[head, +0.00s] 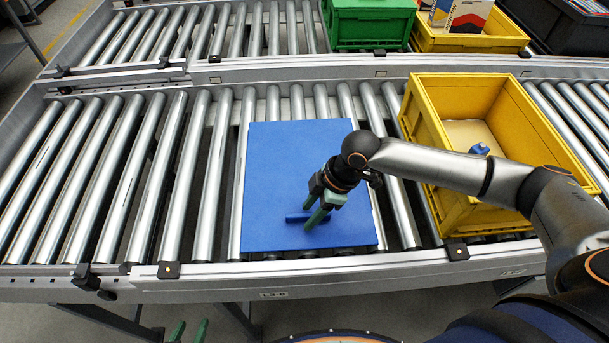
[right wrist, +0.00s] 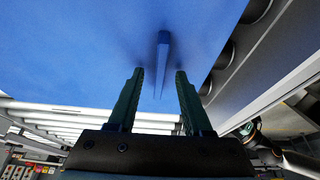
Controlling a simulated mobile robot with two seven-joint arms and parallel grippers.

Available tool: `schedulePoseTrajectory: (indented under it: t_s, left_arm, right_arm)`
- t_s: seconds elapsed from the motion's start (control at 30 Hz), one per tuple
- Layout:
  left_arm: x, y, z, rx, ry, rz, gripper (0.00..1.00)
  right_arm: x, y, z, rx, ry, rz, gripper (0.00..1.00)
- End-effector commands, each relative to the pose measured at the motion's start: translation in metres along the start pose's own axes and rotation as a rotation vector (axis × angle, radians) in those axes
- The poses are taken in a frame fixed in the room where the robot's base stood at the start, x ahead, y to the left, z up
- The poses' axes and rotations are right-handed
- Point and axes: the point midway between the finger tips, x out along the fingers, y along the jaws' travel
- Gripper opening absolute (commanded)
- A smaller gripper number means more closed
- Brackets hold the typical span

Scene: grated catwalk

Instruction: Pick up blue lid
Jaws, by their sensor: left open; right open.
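The blue lid (head: 283,155) is a flat rectangular panel lying on the near roller conveyor. A raised blue handle (head: 294,217) stands out near its front edge and partly hides behind my right gripper (head: 308,216). The right gripper is open, its green fingers pointing down over the handle. In the right wrist view the handle (right wrist: 162,58) shows between the directions of the two fingertips (right wrist: 159,72), with the lid surface (right wrist: 80,60) beyond; contact cannot be told. My left gripper (head: 188,331) is open at the bottom edge, away from the lid, only its fingertips showing.
A yellow crate (head: 428,110) holding a small blue-topped item (head: 479,149) stands right of the lid, under my right arm. A green crate (head: 368,26) and another yellow crate (head: 470,43) stand on the far conveyor. The rollers left of the lid (head: 110,170) are clear.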

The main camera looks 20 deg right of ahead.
Motion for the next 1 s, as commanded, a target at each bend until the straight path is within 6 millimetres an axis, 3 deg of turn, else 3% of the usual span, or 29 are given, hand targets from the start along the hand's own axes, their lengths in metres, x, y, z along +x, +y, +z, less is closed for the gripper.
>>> schedulePoseTrajectory:
  t_s: [0.77,1.0]
  left_arm:
    - [-0.0037,0.0013,-0.0054,0.000,0.004,0.002,0.50]
    - [-0.0037,0.0013,-0.0055,0.000,0.005,0.002,0.50]
  right_arm:
    - [0.0043,0.0001,0.0019,0.000,0.000,0.000,0.50]
    - [0.0042,0.0000,0.0020,0.000,0.000,0.000,0.25]
